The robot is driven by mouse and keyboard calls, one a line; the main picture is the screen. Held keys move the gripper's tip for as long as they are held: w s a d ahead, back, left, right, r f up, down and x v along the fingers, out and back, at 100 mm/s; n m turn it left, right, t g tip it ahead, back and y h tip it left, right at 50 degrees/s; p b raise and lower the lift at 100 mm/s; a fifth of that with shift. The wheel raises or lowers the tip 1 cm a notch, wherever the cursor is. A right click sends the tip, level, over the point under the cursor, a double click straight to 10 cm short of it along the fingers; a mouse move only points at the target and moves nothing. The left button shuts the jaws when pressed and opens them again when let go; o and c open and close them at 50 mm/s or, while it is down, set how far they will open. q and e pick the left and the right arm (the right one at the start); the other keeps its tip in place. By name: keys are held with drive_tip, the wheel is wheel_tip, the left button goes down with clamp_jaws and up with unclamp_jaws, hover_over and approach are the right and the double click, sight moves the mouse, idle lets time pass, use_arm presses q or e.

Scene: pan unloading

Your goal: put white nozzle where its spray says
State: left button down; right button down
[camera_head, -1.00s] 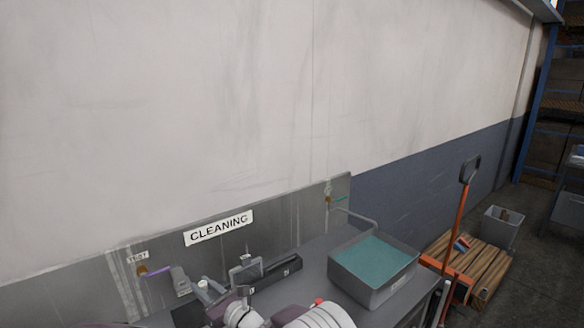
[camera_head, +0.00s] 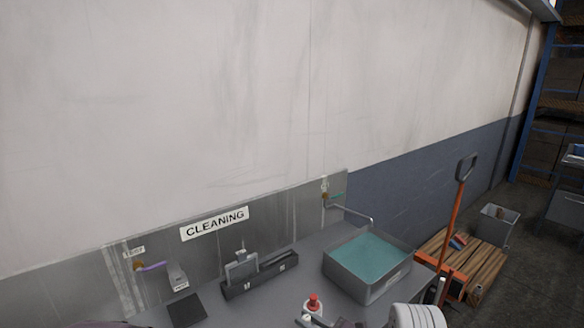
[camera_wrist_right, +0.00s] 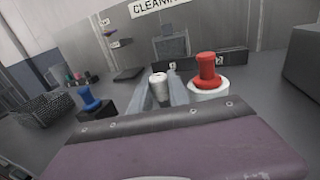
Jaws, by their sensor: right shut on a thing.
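My right gripper (camera_wrist_right: 160,92) is shut on the white nozzle (camera_wrist_right: 158,84), which stands upright between its grey fingers in the right wrist view. In the head view the white nozzle (camera_head: 306,320) shows at the bottom edge, with the gripper mostly cut off. Just right of the fingers in the wrist view is a red nozzle (camera_wrist_right: 207,68) on a white bottle (camera_wrist_right: 208,90); the red top also shows in the head view (camera_head: 313,301). A blue nozzle (camera_wrist_right: 89,98) sits on a dark base to the left. My left gripper's fingers are out of frame. Any spray text is too small to read.
A grey basin with teal liquid (camera_head: 368,280) stands on the bench's right. A dark rack (camera_head: 260,277) with small labels lies under the CLEANING sign (camera_head: 215,222). A dark pad (camera_head: 186,310) lies at left. A dark basket (camera_wrist_right: 40,118) shows at the wrist view's left.

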drive_tip(key=v, duration=0.4)
drive_tip(key=f+v, duration=0.1)
drive_tip(key=v, duration=0.3)
drive_tip(key=f+v, duration=0.1)
drive_tip(key=v, duration=0.3)
drive_tip(key=s+d+r+m+t+h, duration=0.2)
drive_tip(key=s+d+m+t+h, duration=0.2)
drive_tip(key=s, duration=0.6)
drive_tip(key=shift+s+d+m+t+h, duration=0.2)
drive_tip(key=shift+d+m+t+h, duration=0.25)
drive_tip(key=shift+h, duration=0.55)
drive_tip(key=shift+a+r, duration=0.1)
